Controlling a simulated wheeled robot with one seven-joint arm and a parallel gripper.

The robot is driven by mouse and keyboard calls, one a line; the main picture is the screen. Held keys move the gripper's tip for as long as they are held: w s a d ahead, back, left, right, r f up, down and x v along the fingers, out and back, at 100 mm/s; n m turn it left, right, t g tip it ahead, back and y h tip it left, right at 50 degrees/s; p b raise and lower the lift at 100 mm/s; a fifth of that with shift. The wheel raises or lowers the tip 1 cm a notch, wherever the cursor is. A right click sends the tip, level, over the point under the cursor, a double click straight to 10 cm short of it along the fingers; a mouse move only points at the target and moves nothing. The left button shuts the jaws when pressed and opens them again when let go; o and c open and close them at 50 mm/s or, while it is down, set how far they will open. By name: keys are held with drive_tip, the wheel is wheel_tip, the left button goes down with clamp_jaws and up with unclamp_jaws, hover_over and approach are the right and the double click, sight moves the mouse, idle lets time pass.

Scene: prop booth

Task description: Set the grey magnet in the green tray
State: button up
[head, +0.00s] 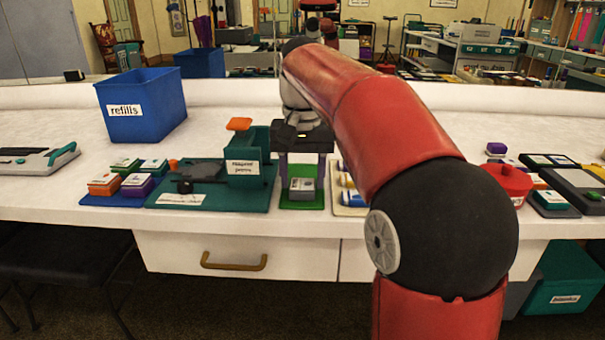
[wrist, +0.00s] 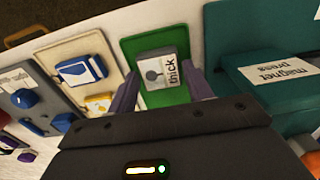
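The grey magnet (head: 302,189) is a small grey block with a pale label on top. It rests on the green tray (head: 288,206), which lies flat near the table's front edge. In the wrist view the magnet (wrist: 156,67) shows the word "thick" and a dark round mark, with bare green tray (wrist: 134,46) around it. My gripper (head: 302,182) is open above the tray, pointing down. Its two purple fingers stand either side of the magnet, with small gaps in the head view. In the wrist view the gripper (wrist: 162,84) reaches toward the magnet's near end.
A teal magnet press (head: 243,167) stands close left of my gripper on a teal base. A blue refills bin (head: 143,105) is behind it at left. A cream tray (head: 347,209) with small blue and yellow items lies just right, partly behind my arm. White table around the bin is clear.

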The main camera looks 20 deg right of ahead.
drive_tip(key=o, duration=0.4)
drive_tip(key=shift+c, duration=0.2)
wheel_tip(320, 180, up, 8)
drive_tip(key=shift+f+p, duration=0.1)
drive_tip(key=shift+p, duration=0.95)
drive_tip(key=s+f+n+t, duration=0.3)
drive_tip(key=s+f+t, duration=0.2)
drive_tip(key=s+f, duration=1.3)
drive_tip(key=s, duration=0.4)
drive_tip(key=shift+n+t, duration=0.3)
